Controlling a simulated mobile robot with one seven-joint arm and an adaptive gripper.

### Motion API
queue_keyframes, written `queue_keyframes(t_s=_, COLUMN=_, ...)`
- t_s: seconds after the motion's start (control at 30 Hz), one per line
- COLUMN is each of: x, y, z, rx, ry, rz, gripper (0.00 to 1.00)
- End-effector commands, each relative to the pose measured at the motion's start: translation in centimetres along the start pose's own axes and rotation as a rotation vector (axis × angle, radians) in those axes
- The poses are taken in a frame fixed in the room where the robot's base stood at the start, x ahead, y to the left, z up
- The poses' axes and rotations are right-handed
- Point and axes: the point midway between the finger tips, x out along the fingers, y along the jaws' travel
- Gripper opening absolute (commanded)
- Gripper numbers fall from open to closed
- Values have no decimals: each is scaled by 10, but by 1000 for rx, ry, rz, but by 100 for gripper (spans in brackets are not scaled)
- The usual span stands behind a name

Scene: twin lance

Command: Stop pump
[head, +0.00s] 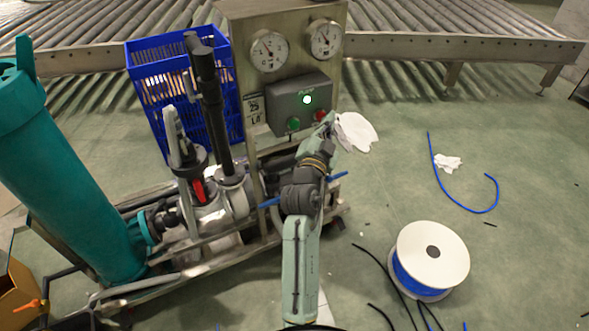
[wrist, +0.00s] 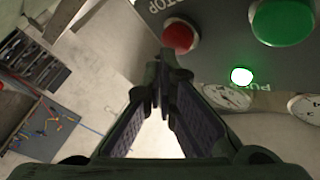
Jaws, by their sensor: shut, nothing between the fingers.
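The grey pump control box (head: 285,106) is on the metal panel in the head view. It carries a green button (head: 293,123), a red button (head: 320,115) and a lit lamp (head: 307,99). In the wrist view, the red button (wrist: 181,36) sits beside the word STOP, with the green button (wrist: 285,18) to its right and the lamp (wrist: 241,76) glowing green. My gripper (head: 329,121) is shut and empty, in front of the box's right end.
Two gauges (head: 269,51) (head: 323,39) are above the box. A blue crate (head: 185,95) and black pipe (head: 208,90) stand to the left, near a teal cylinder (head: 65,170). A white rag (head: 356,132) lies right of my gripper. A cable spool (head: 433,254) is on the floor.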

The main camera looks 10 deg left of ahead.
Motion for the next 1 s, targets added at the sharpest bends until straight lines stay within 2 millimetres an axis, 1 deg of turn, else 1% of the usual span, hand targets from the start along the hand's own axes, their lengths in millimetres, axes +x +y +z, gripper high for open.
queue_keyframes(t_s=0.37, x=0, y=0, z=0, rx=0, ry=0, rz=0, gripper=0)
queue_keyframes(t_s=0.67, x=6, y=-4, z=5, rx=0, ry=1, rz=-1, gripper=0)
queue_keyframes(t_s=1.0, x=6, y=-4, z=5, rx=0, ry=-1, rz=0, gripper=0)
